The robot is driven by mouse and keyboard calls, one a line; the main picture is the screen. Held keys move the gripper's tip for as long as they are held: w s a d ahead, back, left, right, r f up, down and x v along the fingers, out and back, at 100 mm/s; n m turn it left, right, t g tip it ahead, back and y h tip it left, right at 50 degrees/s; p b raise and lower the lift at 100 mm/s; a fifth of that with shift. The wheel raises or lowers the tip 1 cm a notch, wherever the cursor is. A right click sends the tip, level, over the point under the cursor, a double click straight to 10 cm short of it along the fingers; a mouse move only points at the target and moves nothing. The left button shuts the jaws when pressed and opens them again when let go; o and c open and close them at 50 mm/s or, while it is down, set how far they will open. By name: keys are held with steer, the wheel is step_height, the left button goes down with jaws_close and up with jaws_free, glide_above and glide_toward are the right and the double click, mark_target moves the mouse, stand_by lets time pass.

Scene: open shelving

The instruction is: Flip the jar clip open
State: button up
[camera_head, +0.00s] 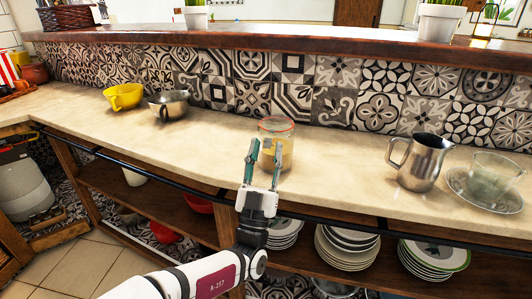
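A glass jar (275,138) stands upright on the pale counter (335,165), near its middle. It has a reddish ring at the rim and pale beige contents. My gripper (263,155) is in front of the jar, pointing at it, with its two fingers spread apart and nothing visible between them. The fingertips overlap the jar's left and lower part in the picture, and I cannot tell whether they touch it. The jar's clip is too small or hidden to make out.
A metal pitcher (420,162) and a glass cup (491,174) on a saucer (457,182) stand to the right. A yellow bowl (123,97) and a metal bowl (169,105) are at the left. A dark rail (330,216) runs along the counter's front, with stacked plates (345,250) below.

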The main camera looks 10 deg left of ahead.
steer(key=v, duration=1.2)
steer(key=s+r+g+y+p, duration=0.1)
steer(key=s+r+g+p, duration=0.4)
steer(key=r+g+p, duration=0.75)
steer(key=w+f+t, duration=0.1)
steer(key=w, duration=0.3)
steer(key=w+f+t+p, duration=0.1)
steer(key=w, duration=0.4)
steer(key=w+d+t+p, duration=0.1)
steer(key=w, duration=0.4)
steer(key=shift+d+f, duration=0.1)
steer(key=shift+f, duration=0.3)
jaws_close()
